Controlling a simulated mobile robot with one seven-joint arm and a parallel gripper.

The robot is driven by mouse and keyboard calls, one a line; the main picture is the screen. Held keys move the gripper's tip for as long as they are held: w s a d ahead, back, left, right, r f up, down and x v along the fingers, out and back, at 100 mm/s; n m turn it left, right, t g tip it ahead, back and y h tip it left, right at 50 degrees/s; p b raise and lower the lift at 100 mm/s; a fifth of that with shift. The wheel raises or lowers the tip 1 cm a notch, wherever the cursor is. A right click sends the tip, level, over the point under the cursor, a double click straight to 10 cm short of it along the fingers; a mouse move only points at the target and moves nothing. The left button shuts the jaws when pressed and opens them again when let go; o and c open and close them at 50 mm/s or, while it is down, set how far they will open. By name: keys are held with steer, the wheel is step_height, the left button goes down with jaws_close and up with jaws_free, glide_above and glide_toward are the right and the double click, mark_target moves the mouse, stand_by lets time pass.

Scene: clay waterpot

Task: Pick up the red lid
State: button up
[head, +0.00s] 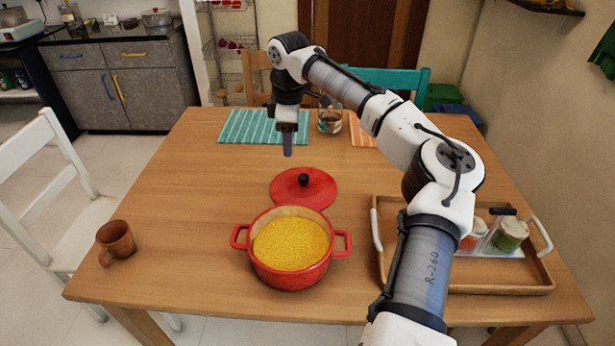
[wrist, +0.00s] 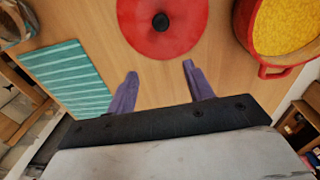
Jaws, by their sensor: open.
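The red lid (head: 287,190) lies flat on the wooden table, just behind the red pot (head: 290,276), with its black knob (head: 303,180) facing up. In the wrist view the lid (wrist: 180,38) is ahead of the fingers, with its knob (wrist: 160,21) roughly centred between them. My gripper (head: 288,152) points down above the table, behind the lid in the head view and apart from it. In the wrist view my gripper (wrist: 160,78) has its two purple fingers spread wide with nothing between them.
The pot, full of yellow grains, also shows in the wrist view (wrist: 262,62). A clay mug (head: 116,240) stands at the left. A wooden tray (head: 490,281) with jars is at the right. A teal placemat (head: 240,128) and glass (head: 330,121) are at the back. The table left of the lid is clear.

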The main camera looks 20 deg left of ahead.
steer(key=w+d, duration=0.1)
steer(key=d, duration=0.3)
glide_above(303, 176)
steer(key=shift+g+h, duration=0.3)
steer(key=shift+h, duration=0.1)
step_height(303, 176, down, 7)
steer(key=shift+d+r+p, duration=0.15)
steer(key=shift+r+p, duration=0.05)
steer(key=shift+p, duration=0.1)
steer(key=shift+f+p, duration=0.5)
steer(key=shift+f, duration=2.55)
jaws_close()
steer(key=shift+r, duration=0.1)
